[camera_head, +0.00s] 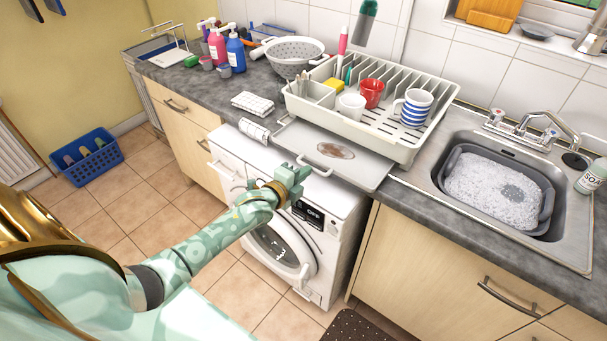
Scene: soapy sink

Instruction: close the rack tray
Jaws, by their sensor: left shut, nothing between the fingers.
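The white dish rack (400,141) stands on the counter left of the sink. Its flat grey tray (362,167) is pulled out from under it toward the front, over the counter edge. The tray has a brown stain and a pale handle (314,165) on its front edge. My left gripper (300,173) is shut and empty, right by the tray's front edge near the handle. I cannot tell whether it touches the handle. My right gripper is not in view.
The rack holds a red cup (371,93), a white cup (351,106) and a striped mug (413,107). A washing machine (336,226) stands below the tray. A soapy sink (500,190) is at right. Folded cloths (253,103) lie left of the rack.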

